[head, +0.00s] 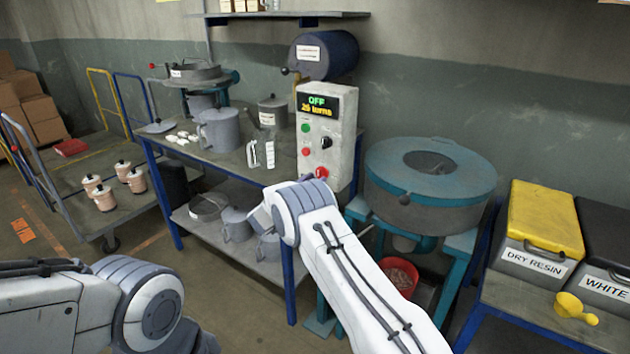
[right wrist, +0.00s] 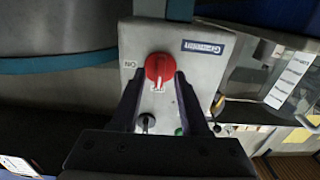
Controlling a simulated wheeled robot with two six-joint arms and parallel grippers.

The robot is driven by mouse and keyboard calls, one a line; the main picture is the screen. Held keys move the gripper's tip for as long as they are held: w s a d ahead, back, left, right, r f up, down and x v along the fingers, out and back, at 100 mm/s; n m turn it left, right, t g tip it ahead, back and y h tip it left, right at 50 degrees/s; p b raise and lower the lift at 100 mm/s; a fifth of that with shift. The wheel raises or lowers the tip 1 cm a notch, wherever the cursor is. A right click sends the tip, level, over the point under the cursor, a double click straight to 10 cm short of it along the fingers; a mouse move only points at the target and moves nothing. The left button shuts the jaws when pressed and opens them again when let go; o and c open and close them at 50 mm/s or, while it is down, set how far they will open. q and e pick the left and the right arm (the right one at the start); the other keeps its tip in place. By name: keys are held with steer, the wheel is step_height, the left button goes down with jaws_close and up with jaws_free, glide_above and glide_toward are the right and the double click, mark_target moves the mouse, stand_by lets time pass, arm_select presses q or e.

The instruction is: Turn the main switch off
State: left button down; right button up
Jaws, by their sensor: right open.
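The main switch is a red rotary knob (head: 321,172) low on the front of the grey control box (head: 344,125). The right wrist view, turned upside down, shows the knob (right wrist: 159,68) close up; its ridge runs roughly up and down the picture, and an "ON" mark stands left of it. My right gripper (right wrist: 159,80) is open, with one fingertip on each side of the knob; I cannot tell whether they touch it.
The box also carries a display (head: 319,105) reading "OFF 20 turns", a black knob (head: 326,142), a green button (head: 305,128) and a red button (head: 306,152). A bench (head: 240,158) with pots is on the left.

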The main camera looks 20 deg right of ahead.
steer(key=v, duration=0.9)
steer(key=shift+s+b, duration=0.2)
steer(key=shift+b, duration=0.1)
steer(key=shift+a, duration=0.15)
